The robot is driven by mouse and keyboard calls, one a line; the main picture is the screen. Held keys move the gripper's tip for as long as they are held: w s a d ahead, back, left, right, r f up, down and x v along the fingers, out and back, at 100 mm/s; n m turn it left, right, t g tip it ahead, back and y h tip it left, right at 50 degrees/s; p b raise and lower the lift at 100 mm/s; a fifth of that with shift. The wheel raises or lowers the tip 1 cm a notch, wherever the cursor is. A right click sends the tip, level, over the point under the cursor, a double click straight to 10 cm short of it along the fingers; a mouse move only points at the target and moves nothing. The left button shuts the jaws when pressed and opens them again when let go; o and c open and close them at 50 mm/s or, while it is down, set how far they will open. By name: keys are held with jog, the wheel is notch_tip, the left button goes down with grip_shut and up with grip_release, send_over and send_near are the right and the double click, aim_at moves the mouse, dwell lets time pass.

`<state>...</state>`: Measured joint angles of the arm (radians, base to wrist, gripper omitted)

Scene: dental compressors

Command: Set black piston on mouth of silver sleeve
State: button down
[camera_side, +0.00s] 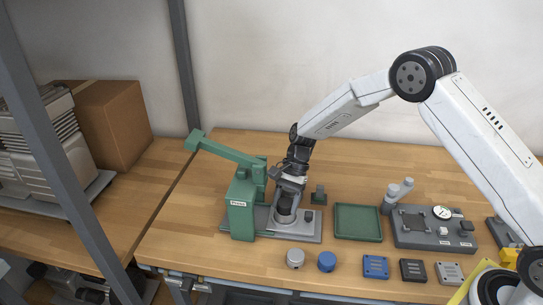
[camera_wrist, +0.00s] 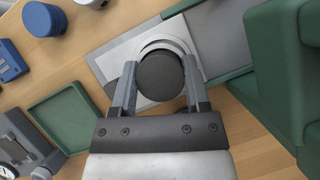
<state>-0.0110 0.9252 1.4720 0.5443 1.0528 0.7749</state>
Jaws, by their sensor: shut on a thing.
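The black piston (camera_wrist: 160,77) is a dark round disc from above in the wrist view, and in the side view it shows as a dark cylinder (camera_side: 287,201). My gripper (camera_wrist: 158,68) is shut on it, one finger on each side; in the side view my gripper (camera_side: 289,186) points down at the press plate. The silver sleeve (camera_wrist: 163,42) shows as a pale ring past the piston's edge, below it. The piston hides most of the sleeve's mouth. I cannot tell whether piston and sleeve touch.
The green press (camera_side: 241,207) stands close left of my gripper, its lever reaching up and left. The grey plate (camera_side: 303,232) lies beneath. A green tray (camera_side: 358,222) and a grey gauge fixture (camera_side: 430,239) are right. Silver (camera_side: 295,258) and blue (camera_side: 327,261) knobbed pieces stand in front.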

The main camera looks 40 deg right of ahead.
aim_at(287, 202)
jog(key=shift+s+d+f, duration=0.15)
jog(key=shift+s+f, duration=0.05)
jog(key=shift+f, duration=0.3)
grip_release()
jog(key=shift+r, duration=0.1)
jog(key=shift+w+r, duration=0.15)
jog(key=shift+r, duration=3.45)
